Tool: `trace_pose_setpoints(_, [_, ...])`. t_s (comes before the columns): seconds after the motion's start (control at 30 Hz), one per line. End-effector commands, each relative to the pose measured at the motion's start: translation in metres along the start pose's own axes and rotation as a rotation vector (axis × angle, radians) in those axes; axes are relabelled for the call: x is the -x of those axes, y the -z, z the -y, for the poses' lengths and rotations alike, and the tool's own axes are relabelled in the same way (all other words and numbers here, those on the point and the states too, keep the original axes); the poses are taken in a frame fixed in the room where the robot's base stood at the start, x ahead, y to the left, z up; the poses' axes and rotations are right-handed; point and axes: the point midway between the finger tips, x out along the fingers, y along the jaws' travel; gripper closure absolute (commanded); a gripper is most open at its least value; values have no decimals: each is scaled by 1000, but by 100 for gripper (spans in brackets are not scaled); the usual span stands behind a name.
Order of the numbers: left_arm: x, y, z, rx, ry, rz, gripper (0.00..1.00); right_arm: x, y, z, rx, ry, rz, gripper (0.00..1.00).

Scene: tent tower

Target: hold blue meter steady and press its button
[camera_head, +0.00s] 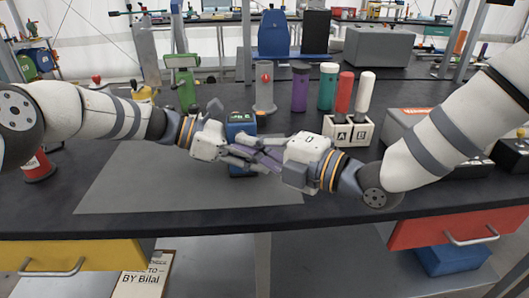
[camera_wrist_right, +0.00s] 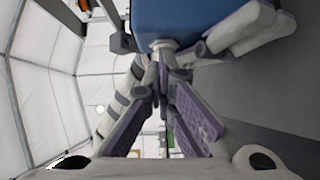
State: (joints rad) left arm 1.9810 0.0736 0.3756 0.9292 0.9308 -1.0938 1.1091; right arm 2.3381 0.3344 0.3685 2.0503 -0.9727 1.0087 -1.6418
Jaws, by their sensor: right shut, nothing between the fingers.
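The blue meter (camera_head: 241,129) stands upright on the dark bench, with a dark display near its top. Its middle is hidden behind gripper fingers. My left gripper (camera_head: 228,135) is at the meter from the left, with its fingers spread to either side of it; I cannot tell whether they touch it. My right gripper (camera_head: 255,155) is shut and empty, with its fingertips just in front of the meter. In the right wrist view the meter (camera_wrist_right: 175,22) fills the top middle, and the shut fingertips (camera_wrist_right: 165,78) lie just below it. The meter's button is not clear.
Behind are a grey stand with a red ball (camera_head: 264,95), coloured cylinders (camera_head: 300,88) and white blocks marked A and B (camera_head: 337,133). A green device (camera_head: 184,82) stands back left.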

Motion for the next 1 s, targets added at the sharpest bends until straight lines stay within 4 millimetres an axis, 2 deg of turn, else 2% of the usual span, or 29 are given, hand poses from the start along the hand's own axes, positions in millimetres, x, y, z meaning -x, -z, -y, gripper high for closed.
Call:
trace_pose_setpoints(0.03, [-4,-1,6,-3,21,4,97,4,0,0,-2,0,9,100])
trace_pose_setpoints(0.2, [-3,0,4,-1,15,3,97,31,26,0,-2,2,2,100])
trace_pose_setpoints(0.4, [-2,0,3,0,10,2,97,80,26,0,-3,0,1,100])
trace_pose_setpoints(0.6, [-1,0,2,0,8,2,97,115,27,0,-1,1,-2,100])
trace_pose_setpoints(0.73, [-1,0,2,0,7,2,97,124,27,0,-1,0,-3,100])
trace_pose_setpoints(1.0, [-1,0,1,0,6,2,97,125,28,0,-1,0,-5,100])
